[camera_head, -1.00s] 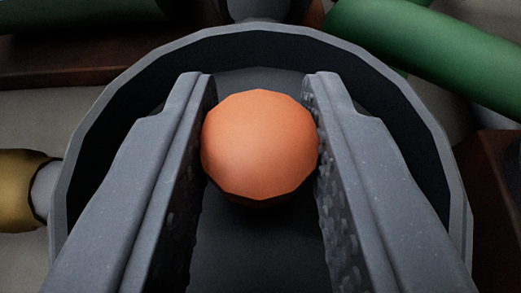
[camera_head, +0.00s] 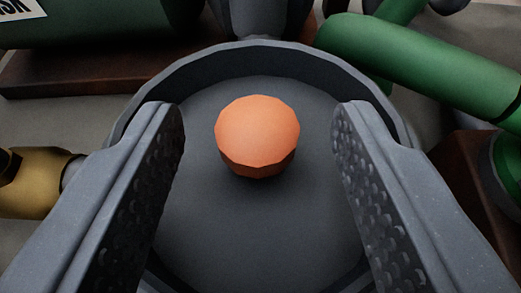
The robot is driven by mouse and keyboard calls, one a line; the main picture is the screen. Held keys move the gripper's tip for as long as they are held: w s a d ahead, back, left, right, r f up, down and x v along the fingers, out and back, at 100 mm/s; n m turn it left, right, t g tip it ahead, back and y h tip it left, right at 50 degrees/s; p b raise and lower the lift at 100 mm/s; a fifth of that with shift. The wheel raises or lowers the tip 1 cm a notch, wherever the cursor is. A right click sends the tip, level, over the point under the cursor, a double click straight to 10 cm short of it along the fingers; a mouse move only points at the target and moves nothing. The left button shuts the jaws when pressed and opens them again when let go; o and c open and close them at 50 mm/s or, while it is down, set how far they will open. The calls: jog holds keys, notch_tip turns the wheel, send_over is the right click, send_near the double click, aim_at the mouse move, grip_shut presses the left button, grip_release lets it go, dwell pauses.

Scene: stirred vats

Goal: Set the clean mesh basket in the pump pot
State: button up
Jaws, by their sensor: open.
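A round grey pot (camera_head: 270,230), which looks like the pump pot, fills the middle of the view, seen from above. An orange faceted knob or ball (camera_head: 257,135) is inside it, toward the far side of its floor. My gripper (camera_head: 258,118) is open over the pot, with one finger on each side of the orange piece and a clear gap to both. No mesh basket is visible.
A thick green pipe (camera_head: 420,65) runs at the upper right. A brass fitting (camera_head: 35,182) joins the pot's left side. A green labelled body (camera_head: 100,22) on a brown base (camera_head: 85,70) stands at the upper left. A grey part (camera_head: 258,18) stands behind the pot.

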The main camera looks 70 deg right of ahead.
jog(key=p+v, duration=0.1)
jog(key=v, duration=0.8)
jog(key=shift+a+r, duration=0.15)
jog(key=shift+a, duration=0.1)
jog(key=shift+s, duration=0.1)
jog(key=w+a+r+n+t+y, duration=0.1)
jog(key=w+a+r+t+y, duration=0.15)
jog(key=w+a+r, duration=0.4)
jog(key=w+a+r+n+t+y, duration=0.2)
jog(key=a+r+t, duration=0.1)
jog(key=r, duration=0.6)
jog(key=w+a+r+n+t+y, duration=0.1)
jog(key=w+a+r+t+y, duration=0.15)
jog(key=w+a+r, duration=0.4)
jog(key=s+a+r+n+t+y, duration=0.15)
jog(key=a+r, duration=0.25)
jog(key=r, duration=0.4)
jog(key=s+a+r+n+t+y, duration=0.1)
jog(key=s+a+r+n+y, duration=0.2)
jog(key=r, duration=0.5)
jog(key=s+a+r+n, duration=0.2)
jog(key=s+r, duration=0.7)
jog(key=s, duration=0.1)
jog(key=s+a+r+n+y, duration=0.1)
jog(key=s+a+r+n, duration=0.2)
jog(key=s+r, duration=0.7)
jog(key=shift+s, duration=0.25)
